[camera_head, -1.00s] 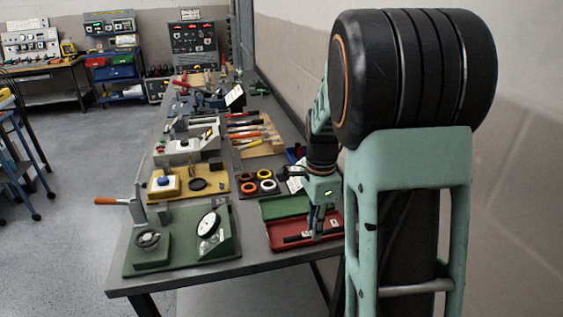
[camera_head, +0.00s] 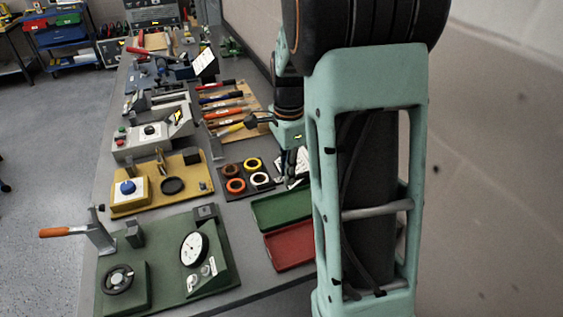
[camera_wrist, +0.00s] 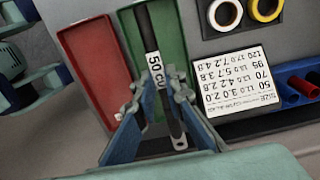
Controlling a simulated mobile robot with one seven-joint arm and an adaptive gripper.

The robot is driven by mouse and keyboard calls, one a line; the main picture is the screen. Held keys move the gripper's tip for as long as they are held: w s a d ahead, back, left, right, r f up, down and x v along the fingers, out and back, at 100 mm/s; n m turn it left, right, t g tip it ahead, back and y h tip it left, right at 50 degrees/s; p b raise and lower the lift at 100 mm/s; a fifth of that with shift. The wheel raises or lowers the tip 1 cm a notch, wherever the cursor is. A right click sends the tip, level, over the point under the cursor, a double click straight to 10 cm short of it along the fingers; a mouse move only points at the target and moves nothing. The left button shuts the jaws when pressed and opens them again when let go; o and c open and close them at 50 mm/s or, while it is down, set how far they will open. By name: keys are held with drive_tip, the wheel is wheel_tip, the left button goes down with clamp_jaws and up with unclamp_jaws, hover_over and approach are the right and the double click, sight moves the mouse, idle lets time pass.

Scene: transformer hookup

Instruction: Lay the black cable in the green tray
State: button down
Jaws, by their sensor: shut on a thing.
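The black cable (camera_wrist: 171,110), with a white "50 cu" label, is held between the fingers of my gripper (camera_wrist: 160,98) in the wrist view. My gripper is shut on it. The cable's far part overlaps the green tray (camera_wrist: 170,20) in that view, and its near metal end sticks out past the fingers. I cannot tell how high it is above the tray. In the head view the green tray (camera_head: 282,209) looks empty, and my gripper (camera_head: 292,168) is just beyond it, partly hidden by my arm.
The red tray (camera_head: 290,245) lies beside the green one and is empty. A printed size card (camera_wrist: 238,80) and a blue bin (camera_wrist: 300,85) are right of the green tray in the wrist view. Coloured tape rings (camera_head: 236,185) and a green gauge fixture (camera_head: 190,275) stand to the left.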

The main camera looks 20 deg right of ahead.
sight(286, 209)
drive_tip(key=shift+s+a+r, duration=0.1)
drive_tip(key=shift+a, duration=0.05)
idle(0.3)
drive_tip(key=shift+f+b, duration=3.3)
drive_tip(key=shift+f, duration=2.2)
drive_tip(key=c, duration=1.9)
unclamp_jaws()
drive_tip(key=shift+r+p, duration=2.9)
drive_tip(key=shift+r, duration=0.65)
